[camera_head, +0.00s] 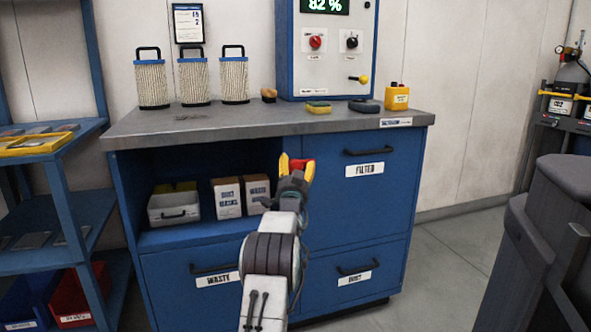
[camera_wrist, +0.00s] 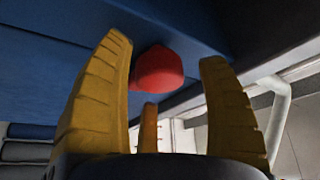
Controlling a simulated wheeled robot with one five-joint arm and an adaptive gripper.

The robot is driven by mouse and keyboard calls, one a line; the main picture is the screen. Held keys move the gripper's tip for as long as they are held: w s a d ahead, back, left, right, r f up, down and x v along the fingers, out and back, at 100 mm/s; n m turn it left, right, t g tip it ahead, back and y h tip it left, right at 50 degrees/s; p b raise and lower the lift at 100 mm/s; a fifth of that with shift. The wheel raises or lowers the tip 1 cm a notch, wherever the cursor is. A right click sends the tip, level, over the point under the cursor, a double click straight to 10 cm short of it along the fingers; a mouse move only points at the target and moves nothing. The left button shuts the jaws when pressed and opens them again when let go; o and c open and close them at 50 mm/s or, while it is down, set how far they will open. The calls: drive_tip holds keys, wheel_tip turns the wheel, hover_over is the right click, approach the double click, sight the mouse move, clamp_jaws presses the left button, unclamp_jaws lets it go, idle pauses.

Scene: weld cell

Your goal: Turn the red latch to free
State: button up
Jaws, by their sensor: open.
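The red latch (camera_wrist: 157,70) shows in the wrist view as a rounded red knob against a dark blue surface. It lies beyond my gripper (camera_wrist: 168,85), in the gap between the spread yellow fingers and closer to the left one. The fingers are open, with nothing gripped. A third, shorter yellow finger stands below the knob. In the head view, my gripper (camera_head: 296,166) is in front of the blue cabinet, just under the worktop. A bit of red (camera_head: 309,171) shows beside its yellow fingers. The latch's mount and any marking are hidden, so I cannot tell its setting.
The blue cabinet (camera_head: 395,222) has labelled drawers and an open shelf with boxes (camera_head: 227,197). A control panel (camera_head: 330,62) stands behind. A blue rack (camera_head: 60,190) is left.

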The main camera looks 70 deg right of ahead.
drive_tip(key=shift+d+r, duration=0.1)
drive_tip(key=shift+d, duration=0.25)
drive_tip(key=shift+c, duration=0.4)
drive_tip(key=shift+r, duration=0.15)
drive_tip(key=c, duration=1.1)
drive_tip(key=shift+a, duration=0.1)
drive_tip(key=shift+c, duration=0.2)
